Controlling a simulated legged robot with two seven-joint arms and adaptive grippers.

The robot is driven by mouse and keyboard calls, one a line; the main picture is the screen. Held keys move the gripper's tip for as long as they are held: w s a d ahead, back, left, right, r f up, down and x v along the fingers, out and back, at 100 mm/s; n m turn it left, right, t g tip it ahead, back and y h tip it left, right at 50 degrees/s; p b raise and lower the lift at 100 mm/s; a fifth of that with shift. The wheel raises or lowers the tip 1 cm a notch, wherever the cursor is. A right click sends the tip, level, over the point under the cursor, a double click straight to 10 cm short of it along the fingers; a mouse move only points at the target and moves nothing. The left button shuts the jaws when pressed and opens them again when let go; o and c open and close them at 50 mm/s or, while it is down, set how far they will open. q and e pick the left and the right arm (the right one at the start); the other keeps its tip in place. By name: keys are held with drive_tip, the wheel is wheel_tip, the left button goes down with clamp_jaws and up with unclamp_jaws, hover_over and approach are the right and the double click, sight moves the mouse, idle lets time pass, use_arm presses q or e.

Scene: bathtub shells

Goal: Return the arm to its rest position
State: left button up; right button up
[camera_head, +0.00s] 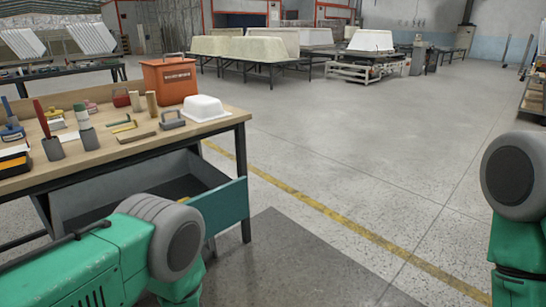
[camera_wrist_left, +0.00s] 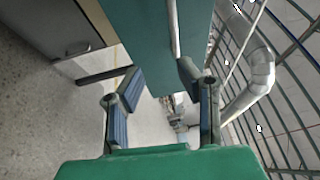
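My left gripper (camera_wrist_left: 159,76) shows in the left wrist view. Its two blue-padded fingers are spread apart, and I see nothing held between them. A teal panel (camera_wrist_left: 147,28) lies beyond the fingertips; I cannot tell whether they touch it. In the head view my left arm (camera_head: 130,250) comes in at the lower left, in front of the workbench, and its gripper is out of sight. My right arm (camera_head: 515,200) shows at the right edge, bent and clear of the bench; its gripper is not in view.
The workbench (camera_head: 195,128) at left carries hand tools, an orange box (camera_head: 169,80) and a white tub model (camera_head: 205,108). A teal-fronted drawer (camera_head: 222,208) stands open beneath it. The floor (camera_head: 350,140) at centre and right is clear. Bathtub shells (camera_head: 238,47) stand far back.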

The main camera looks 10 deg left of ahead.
use_arm(q)
drive_tip(key=s+a+f+n+g+h+p, duration=0.1)
drive_tip(key=s+f+n+g+h+p, duration=0.15)
drive_tip(key=s+g, duration=0.35)
drive_tip(key=s+a+f+n+g+h+p, duration=0.1)
drive_tip(key=s+n+g+h, duration=0.25)
drive_tip(key=s, duration=0.35)
drive_tip(key=s+d+r+n+g+h+p, duration=0.1)
drive_tip(key=s+n+g, duration=0.2)
drive_tip(key=s, duration=0.6)
drive_tip(key=s+d+r+n+g+h+p, duration=0.1)
drive_tip(key=s+r+n+g, duration=0.1)
drive_tip(key=s, duration=0.7)
drive_tip(key=shift+s+d+r+n+g, duration=0.3)
drive_tip(key=shift+n+g, duration=0.4)
drive_tip(key=shift+g, duration=0.35)
drive_tip(key=shift+w, duration=0.15)
